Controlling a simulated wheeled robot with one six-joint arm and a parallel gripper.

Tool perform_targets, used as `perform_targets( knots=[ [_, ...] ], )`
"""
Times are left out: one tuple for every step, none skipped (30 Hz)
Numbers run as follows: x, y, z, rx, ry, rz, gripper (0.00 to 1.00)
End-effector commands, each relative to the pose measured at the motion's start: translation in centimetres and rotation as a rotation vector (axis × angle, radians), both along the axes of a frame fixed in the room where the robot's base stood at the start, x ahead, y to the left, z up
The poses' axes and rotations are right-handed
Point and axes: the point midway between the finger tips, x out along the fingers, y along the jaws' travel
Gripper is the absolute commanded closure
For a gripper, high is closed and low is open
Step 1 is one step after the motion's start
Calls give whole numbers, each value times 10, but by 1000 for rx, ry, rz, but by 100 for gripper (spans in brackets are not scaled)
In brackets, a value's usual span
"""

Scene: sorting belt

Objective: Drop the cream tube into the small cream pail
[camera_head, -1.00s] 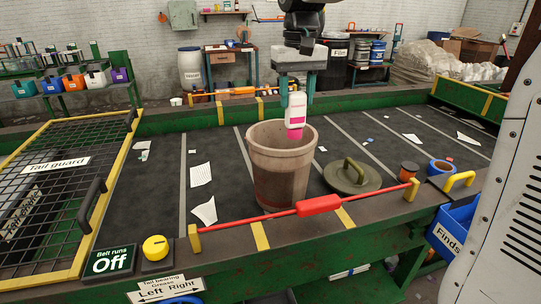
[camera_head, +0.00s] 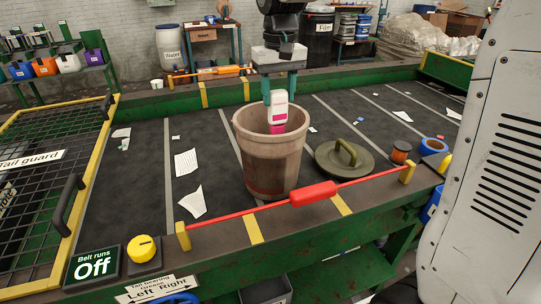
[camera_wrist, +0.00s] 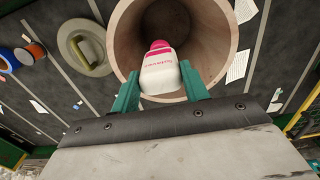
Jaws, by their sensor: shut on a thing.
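The cream tube (camera_head: 278,107) is white with a pink label and a pink cap. My gripper (camera_head: 279,97) is shut on it and holds it cap-down at the mouth of the small cream pail (camera_head: 270,160). In the head view the cap end shows against the pail's inside, just below the rim. The wrist view shows the tube (camera_wrist: 160,75) between the green fingers of my gripper (camera_wrist: 160,88), over the pail's opening (camera_wrist: 231,50). The pail stands upright on the belt and looks empty where its inside shows.
An olive lid (camera_head: 344,157) with a handle lies right of the pail. An orange-and-dark roll (camera_head: 400,152) and blue tape (camera_head: 433,147) are farther right. A red bar (camera_head: 315,193) crosses the belt's front edge. Paper scraps (camera_head: 186,163) lie left. A sign reads Belt runs Off (camera_head: 93,265).

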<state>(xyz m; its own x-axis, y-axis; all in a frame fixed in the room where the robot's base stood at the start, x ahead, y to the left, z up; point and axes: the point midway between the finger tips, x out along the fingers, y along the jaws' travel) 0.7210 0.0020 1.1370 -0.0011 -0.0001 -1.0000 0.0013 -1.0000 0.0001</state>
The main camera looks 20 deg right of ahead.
Motion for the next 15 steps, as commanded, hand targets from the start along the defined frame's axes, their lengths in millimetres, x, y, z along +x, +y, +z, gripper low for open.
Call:
perform_targets(
  knots=[
    [0,0,-1,0,0,0,89],
    [0,0,-1,0,-1,0,89],
    [0,0,-1,0,-1,-1,89],
    [0,0,-1,0,-1,-1,89],
    [0,0,-1,0,-1,-1,89],
    [0,-1,-1,0,-1,-1,89],
    [0,-1,-1,0,-1,-1,89],
    [0,-1,-1,0,-1,-1,89],
    [0,-1,-1,0,-1,-1,44],
    [0,-1,-1,0,-1,-1,36],
    [0,-1,-1,0,-1,-1,30],
    [0,-1,-1,0,-1,-1,30],
    [0,-1,-1,0,-1,-1,30],
    [0,-1,-1,0,-1,-1,30],
    [0,-1,-1,0,-1,-1,30]
  ],
)
